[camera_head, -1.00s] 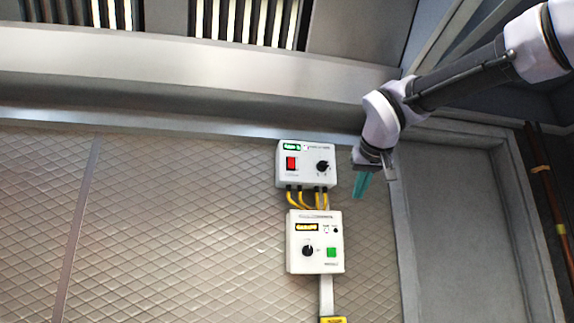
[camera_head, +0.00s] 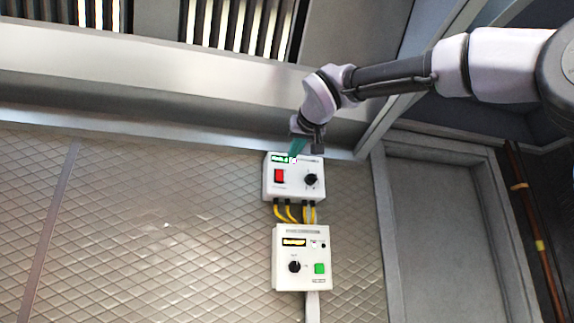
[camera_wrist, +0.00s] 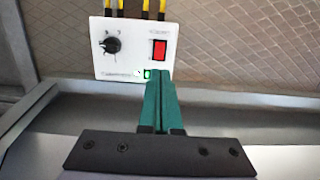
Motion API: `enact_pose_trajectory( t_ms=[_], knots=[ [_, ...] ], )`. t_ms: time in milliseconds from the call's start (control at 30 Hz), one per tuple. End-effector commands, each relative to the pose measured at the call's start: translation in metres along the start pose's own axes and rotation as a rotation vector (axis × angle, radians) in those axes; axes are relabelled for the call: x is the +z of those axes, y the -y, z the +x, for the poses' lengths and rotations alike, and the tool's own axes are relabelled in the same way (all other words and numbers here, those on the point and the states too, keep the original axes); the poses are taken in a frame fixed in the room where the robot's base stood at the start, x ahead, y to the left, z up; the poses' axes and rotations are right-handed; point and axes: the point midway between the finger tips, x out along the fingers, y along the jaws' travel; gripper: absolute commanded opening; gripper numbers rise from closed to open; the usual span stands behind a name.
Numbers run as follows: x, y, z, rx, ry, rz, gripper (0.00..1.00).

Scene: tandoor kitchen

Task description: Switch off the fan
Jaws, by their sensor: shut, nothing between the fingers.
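The upper white control box (camera_head: 293,190) is on the quilted metal wall, with a red rocker switch (camera_head: 279,176), a black knob (camera_head: 311,180) and a small green display near its top. My gripper (camera_head: 294,154) is shut and empty, its teal fingers in front of the box's top edge, over part of the display. In the wrist view the box is upside down. There the shut fingertips (camera_wrist: 160,74) lie just below the red switch (camera_wrist: 159,50), beside the green display; the knob (camera_wrist: 110,45) is to the left. I cannot tell whether the fingertips touch the box.
A lower white box (camera_head: 301,282) with an amber display, black knob (camera_head: 294,267) and green button (camera_head: 319,268) hangs below, joined by yellow cables (camera_head: 291,213). A metal ledge (camera_head: 150,90) and slatted vents (camera_head: 240,25) are above. The wall to the left is clear.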

Motion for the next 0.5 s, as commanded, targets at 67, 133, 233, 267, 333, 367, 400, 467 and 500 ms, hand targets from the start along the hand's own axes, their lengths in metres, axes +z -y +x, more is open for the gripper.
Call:
enact_pose_trajectory(
  t_ms=[67, 133, 233, 267, 333, 367, 400, 467, 500],
  knots=[
    [0.001, 0.0, 0.011, 0.0, 0.003, 0.001, 0.0],
    [0.002, 0.0, 0.024, 0.0, 0.004, 0.002, 0.0],
    [0.002, 0.0, 0.046, 0.0, 0.004, 0.0, 0.0],
    [0.002, 0.0, 0.053, 0.001, 0.005, 0.0, 0.0],
    [0.002, 0.0, 0.069, 0.0, 0.004, 0.0, 0.0],
    [0.002, 0.001, 0.074, 0.0, 0.003, 0.0, 0.0],
    [0.002, 0.001, 0.083, -0.001, 0.004, 0.001, 0.0],
    [0.002, 0.001, 0.095, 0.0, 0.004, 0.001, 0.0],
    [0.002, 0.0, 0.102, 0.0, 0.004, 0.001, 0.0]
  ],
)
